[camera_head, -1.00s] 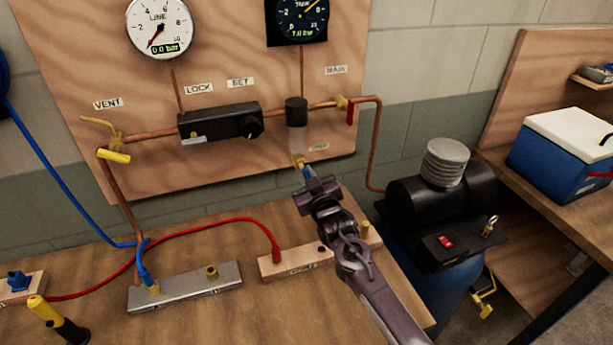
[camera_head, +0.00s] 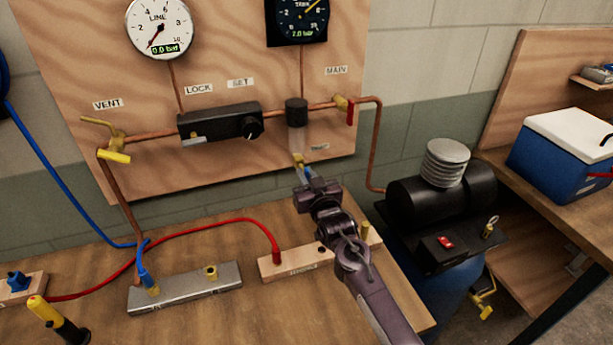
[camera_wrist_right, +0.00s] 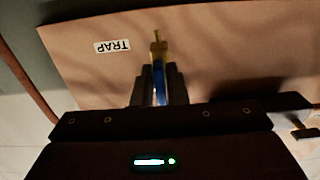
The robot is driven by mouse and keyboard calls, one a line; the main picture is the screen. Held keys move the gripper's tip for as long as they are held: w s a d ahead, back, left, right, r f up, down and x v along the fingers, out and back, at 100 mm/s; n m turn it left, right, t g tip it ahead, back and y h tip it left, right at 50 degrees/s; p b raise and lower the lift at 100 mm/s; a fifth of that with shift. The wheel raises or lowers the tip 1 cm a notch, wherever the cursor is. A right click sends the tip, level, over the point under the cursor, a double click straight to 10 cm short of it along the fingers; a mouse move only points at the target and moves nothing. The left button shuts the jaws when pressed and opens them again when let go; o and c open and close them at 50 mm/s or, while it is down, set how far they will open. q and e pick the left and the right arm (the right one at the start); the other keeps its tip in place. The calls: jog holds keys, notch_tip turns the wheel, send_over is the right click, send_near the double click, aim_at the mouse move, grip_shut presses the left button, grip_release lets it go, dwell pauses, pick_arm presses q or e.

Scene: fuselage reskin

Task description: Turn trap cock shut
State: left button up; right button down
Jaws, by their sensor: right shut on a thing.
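The trap (camera_head: 296,125) hangs from the copper pipe on the wooden board, with a black top and a clear bowl. Its brass cock (camera_head: 298,160) is at the bottom of the bowl and also shows in the right wrist view (camera_wrist_right: 158,42). The cock has a blue handle (camera_wrist_right: 159,82), which sits between the dark fingers of my right gripper (camera_head: 308,178). The right gripper is shut on that handle, which points down from the brass body. The TRAP label (camera_wrist_right: 112,46) is beside it in the wrist view. My left gripper is not in view.
A black regulator (camera_head: 220,122) sits left of the trap, and a red-handled main valve (camera_head: 350,110) to its right. Below are a wooden block (camera_head: 290,262) with a red hose and a metal block (camera_head: 185,290). A compressor (camera_head: 440,190) stands at right.

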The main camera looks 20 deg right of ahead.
jog(key=c, duration=1.5)
grip_release()
jog(key=shift+f, duration=0.1)
jog(key=shift+s, duration=0.15)
jog(key=shift+s+f, duration=0.1)
jog(key=shift+s, duration=0.2)
jog(key=s+b, duration=0.2)
jog(key=s, duration=0.5)
jog(key=shift+d, duration=0.15)
